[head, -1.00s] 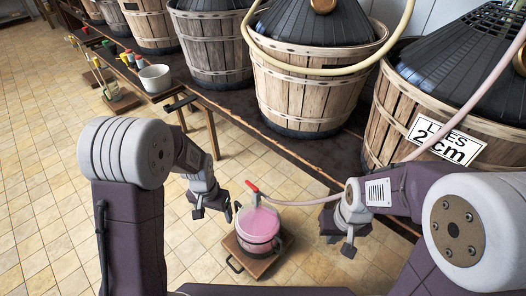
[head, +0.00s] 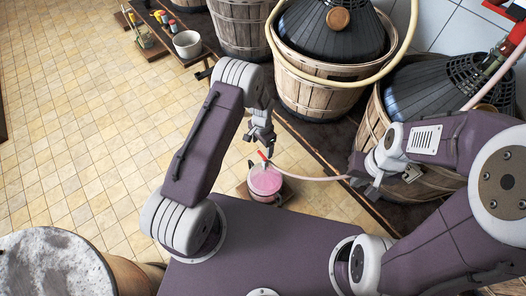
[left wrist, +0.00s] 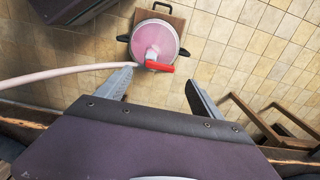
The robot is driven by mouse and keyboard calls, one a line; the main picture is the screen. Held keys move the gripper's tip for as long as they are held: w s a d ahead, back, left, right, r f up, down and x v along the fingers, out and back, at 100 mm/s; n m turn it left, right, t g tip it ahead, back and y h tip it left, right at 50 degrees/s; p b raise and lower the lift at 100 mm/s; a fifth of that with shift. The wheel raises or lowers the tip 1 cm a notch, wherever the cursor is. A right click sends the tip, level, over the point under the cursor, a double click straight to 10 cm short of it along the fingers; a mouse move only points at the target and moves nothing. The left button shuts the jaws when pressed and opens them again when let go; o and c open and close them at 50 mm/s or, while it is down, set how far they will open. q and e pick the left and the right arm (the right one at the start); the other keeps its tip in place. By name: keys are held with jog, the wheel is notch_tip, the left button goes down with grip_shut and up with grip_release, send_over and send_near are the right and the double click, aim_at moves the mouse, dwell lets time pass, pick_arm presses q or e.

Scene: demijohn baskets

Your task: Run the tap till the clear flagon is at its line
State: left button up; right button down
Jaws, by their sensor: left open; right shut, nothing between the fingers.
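A round vessel with pink contents (head: 265,180), apparently the clear flagon, has dark side handles and stands on a wooden board (left wrist: 178,14) on the floor. It also shows in the left wrist view (left wrist: 153,34). I cannot make out its line. The tap's red lever (head: 263,155) sits at the vessel's rim, at the end of a pale pink hose (head: 318,179); the lever also shows in the left wrist view (left wrist: 159,66). My left gripper (head: 260,146) is open and empty near the lever, apart from it. My right gripper (head: 366,187) is shut and empty, right of the vessel.
Large wooden baskets (head: 318,96) with dark covers stand on a bench behind. A white bucket (head: 187,44) and small coloured items (head: 164,19) are at back left. A pale round top (head: 50,265) is at lower left. Tiled floor (head: 90,150) at left is clear.

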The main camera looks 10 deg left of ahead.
aim_at(260, 154)
pick_arm(q)
notch_tip(260, 154, down, 6)
jog(key=shift+b, duration=0.6)
jog(key=c, duration=1.4)
jog(key=shift+n, duration=0.3)
jog(key=n, duration=0.3)
jog(key=s+n+p, duration=0.1)
jog(key=n, duration=0.1)
jog(key=shift+a+n, duration=0.25)
jog(key=shift+n, duration=0.05)
jog(key=n, duration=0.3)
jog(key=s+n, duration=0.1)
jog(key=n, duration=0.2)
jog(key=shift+s, duration=0.15)
jog(key=shift+d+p, duration=0.1)
jog(key=shift+p, duration=0.2)
